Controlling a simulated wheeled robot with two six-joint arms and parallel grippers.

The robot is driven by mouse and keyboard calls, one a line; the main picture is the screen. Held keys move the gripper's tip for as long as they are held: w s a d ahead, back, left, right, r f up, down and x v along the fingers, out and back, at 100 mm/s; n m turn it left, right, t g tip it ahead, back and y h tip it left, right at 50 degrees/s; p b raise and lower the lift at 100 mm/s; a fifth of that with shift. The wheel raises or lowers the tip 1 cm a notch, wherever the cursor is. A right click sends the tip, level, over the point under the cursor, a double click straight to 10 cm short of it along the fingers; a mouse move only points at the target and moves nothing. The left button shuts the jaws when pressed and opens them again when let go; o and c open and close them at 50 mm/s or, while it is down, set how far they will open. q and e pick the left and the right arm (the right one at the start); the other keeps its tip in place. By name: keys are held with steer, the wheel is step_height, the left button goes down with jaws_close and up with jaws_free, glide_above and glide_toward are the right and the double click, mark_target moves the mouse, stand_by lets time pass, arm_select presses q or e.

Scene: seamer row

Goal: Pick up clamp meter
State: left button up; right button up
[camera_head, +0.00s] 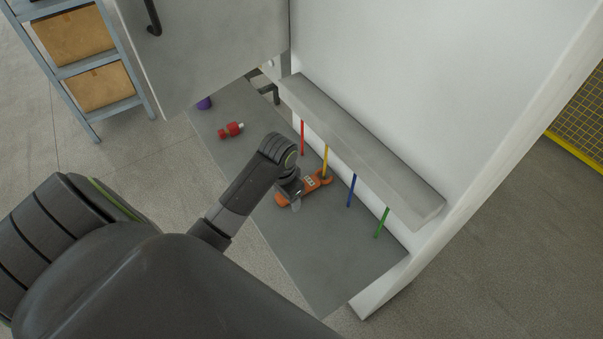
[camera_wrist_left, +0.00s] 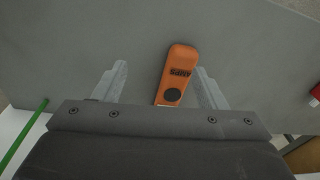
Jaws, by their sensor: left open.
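The orange clamp meter (camera_head: 317,183) lies on the grey shelf (camera_head: 330,245), under the ledge. In the left wrist view the clamp meter (camera_wrist_left: 180,62) shows dark lettering and a black round spot, and its lower end is hidden behind the gripper body. My left gripper (camera_head: 293,197) is over the clamp meter and hides part of it. In the left wrist view the left gripper's fingers (camera_wrist_left: 160,78) are spread, with the clamp meter between them, closer to the right finger. I cannot tell how high the fingers are above the shelf. My right gripper is not in view.
A grey ledge (camera_head: 360,150) runs above the shelf, with red (camera_head: 302,138), yellow (camera_head: 325,160), blue (camera_head: 351,190) and green (camera_head: 382,222) rods below it. A red object (camera_head: 230,131) and a purple one (camera_head: 204,103) lie farther back. The shelf's near end is clear.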

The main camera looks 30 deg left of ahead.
arm_select(q)
steer(key=w+r+m+g+p, duration=0.1)
steer(key=w+r+m, duration=0.1)
steer(key=w+r, duration=0.8)
steer(key=f+b, duration=1.1)
steer(key=shift+s+a, duration=0.25)
steer(key=shift+s, duration=0.1)
steer(key=shift+f+b, duration=0.25)
steer(key=shift+b, duration=0.15)
step_height(320, 180, down, 5)
steer(key=shift+b, duration=0.35)
steer(key=c, duration=1.3)
steer(key=shift+r, duration=0.2)
